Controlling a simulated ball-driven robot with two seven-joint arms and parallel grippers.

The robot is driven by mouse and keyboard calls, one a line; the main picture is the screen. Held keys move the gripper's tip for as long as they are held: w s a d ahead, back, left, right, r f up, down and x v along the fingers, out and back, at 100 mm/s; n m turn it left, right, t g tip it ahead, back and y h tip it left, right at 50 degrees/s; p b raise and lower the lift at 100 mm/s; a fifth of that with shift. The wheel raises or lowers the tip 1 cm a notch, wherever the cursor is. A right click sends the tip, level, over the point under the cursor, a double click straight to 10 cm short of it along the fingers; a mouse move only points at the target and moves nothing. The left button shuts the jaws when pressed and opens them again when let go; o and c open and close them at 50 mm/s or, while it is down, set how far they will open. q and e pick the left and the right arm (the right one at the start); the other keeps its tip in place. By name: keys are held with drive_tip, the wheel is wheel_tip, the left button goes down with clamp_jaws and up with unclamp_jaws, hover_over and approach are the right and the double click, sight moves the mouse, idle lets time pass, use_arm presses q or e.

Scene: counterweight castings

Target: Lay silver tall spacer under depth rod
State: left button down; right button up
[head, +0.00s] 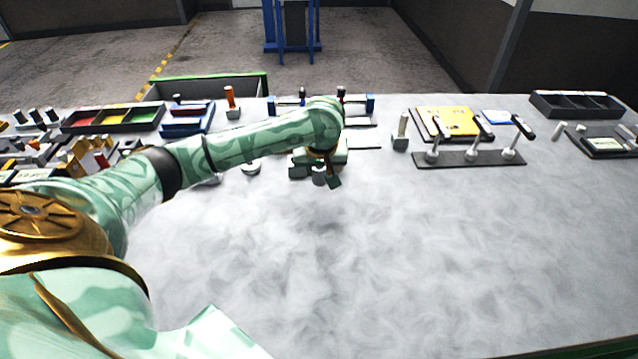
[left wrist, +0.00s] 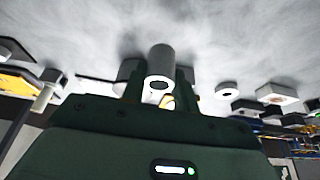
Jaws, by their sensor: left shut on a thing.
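My left gripper (head: 318,176) is shut on a silver tall spacer (left wrist: 160,62), holding it above the grey table. The spacer is a plain cylinder with a hole in its end, between the two dark green fingers in the left wrist view (left wrist: 158,80). In the head view only a small grey part of it shows below the hand. Behind my wrist stands a fixture with blue end blocks (head: 370,104) and dark-topped uprights (head: 341,93). My arm covers part of it, and I cannot tell which part is the depth rod. My right gripper is out of view.
A short ring (head: 251,167) lies left of the hand. To the right stand a grey block with a post (head: 400,140) and a dark bar with three levers (head: 470,159). Several trays and blocks line the back. The table's middle and front are clear.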

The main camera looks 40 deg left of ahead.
use_arm(q)
drive_tip(key=b, duration=0.3)
hover_over(318, 193)
wheel_tip(318, 193, down, 4)
drive_tip(key=shift+a+f, duration=0.1)
drive_tip(key=shift+f, duration=0.05)
drive_tip(key=shift+r, duration=0.2)
drive_tip(key=c, duration=1.4)
unclamp_jaws()
drive_tip(key=shift+c, duration=0.2)
drive_tip(key=o, duration=0.4)
drive_tip(key=shift+f, duration=0.1)
drive_tip(key=shift+c, duration=0.2)
